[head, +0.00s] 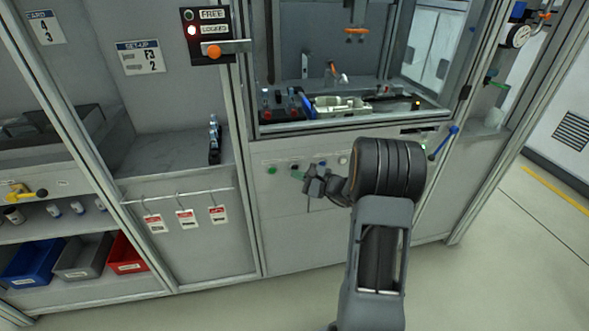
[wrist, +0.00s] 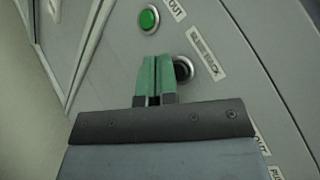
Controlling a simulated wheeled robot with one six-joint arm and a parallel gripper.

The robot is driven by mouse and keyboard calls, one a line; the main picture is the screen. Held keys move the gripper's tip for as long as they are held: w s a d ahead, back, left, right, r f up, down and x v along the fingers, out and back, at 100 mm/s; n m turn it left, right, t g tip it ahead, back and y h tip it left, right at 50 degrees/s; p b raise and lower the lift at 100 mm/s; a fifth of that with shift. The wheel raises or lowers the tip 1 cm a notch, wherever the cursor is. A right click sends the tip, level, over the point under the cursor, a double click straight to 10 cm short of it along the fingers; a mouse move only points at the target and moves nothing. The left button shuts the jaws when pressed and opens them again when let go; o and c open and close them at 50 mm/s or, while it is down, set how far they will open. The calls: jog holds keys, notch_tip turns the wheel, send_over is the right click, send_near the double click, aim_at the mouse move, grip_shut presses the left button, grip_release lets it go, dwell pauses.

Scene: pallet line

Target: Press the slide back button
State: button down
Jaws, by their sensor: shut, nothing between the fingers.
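The slide back button (wrist: 184,68) is black with a metal ring, beside a label (wrist: 207,53) that reads "SLIDE BACK" in the wrist view. My gripper (wrist: 156,59) has green fingertips that are shut together with nothing between them. The tips are just left of the black button in that view and cover part of its ring; I cannot tell whether they touch it. In the head view my gripper (head: 296,174) is at the front panel, close to the row of buttons.
A green button (wrist: 148,19), labelled "OUT" at its visible end, is nearby; it also shows in the head view (head: 272,170). A pale button (head: 343,160) is further right. Above the panel is a glazed work cell with a fixture (head: 338,106). A blue-handled lever (head: 444,141) sticks out at right.

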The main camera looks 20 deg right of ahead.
jog(key=shift+w, duration=0.2)
jog(key=shift+w+d, duration=0.1)
jog(key=shift+w, duration=0.15)
jog(key=shift+w+b, duration=0.4)
jog(key=shift+b, duration=0.05)
dwell(0.6)
jog(key=shift+s, duration=0.85)
jog(key=s, duration=0.2)
jog(key=s+a+b, duration=0.1)
jog(key=s, duration=0.2)
jog(key=shift+a, duration=0.1)
dwell(0.5)
dwell(0.5)
